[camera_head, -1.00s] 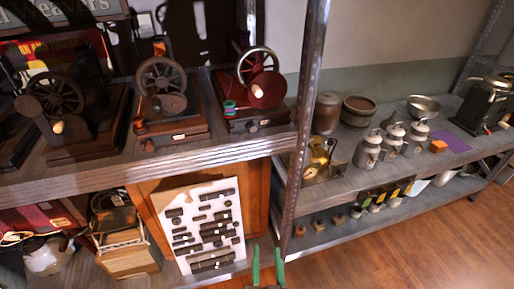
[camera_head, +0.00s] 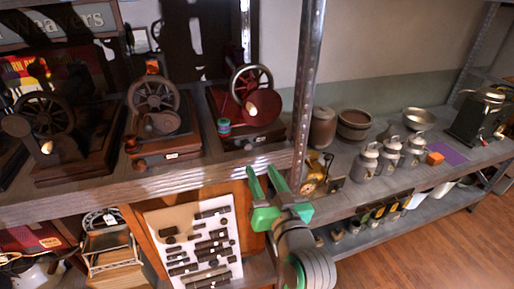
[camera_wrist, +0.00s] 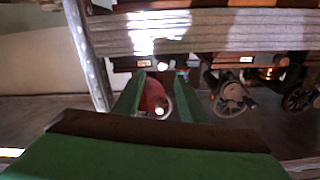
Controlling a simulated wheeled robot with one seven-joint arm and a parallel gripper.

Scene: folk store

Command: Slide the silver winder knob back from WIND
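Several small spinning-wheel winders stand on the upper shelf. The right one (camera_head: 262,108) has a red body, a silver-rimmed wheel (camera_head: 251,82) and a pale handle tip. A small knob (camera_head: 247,145) shows at the front of its base, beside a white label (camera_head: 259,139). The middle winder (camera_head: 155,98) has a dark wheel and a similar knob (camera_head: 139,164) near a label. The label words are too small to read, so WIND cannot be picked out. My gripper (camera_head: 267,180), with green fingers, is open and empty in front of the shelf edge, below the right winder. In the wrist view its fingers (camera_wrist: 160,100) stand apart.
The shelf's front edge (camera_head: 190,178) lies just behind my fingers. A metal post (camera_head: 304,100) rises close on their right. A white board of dark parts (camera_head: 197,245) is below. The right shelf holds cans (camera_head: 368,160), pots and a yellow device (camera_head: 314,178).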

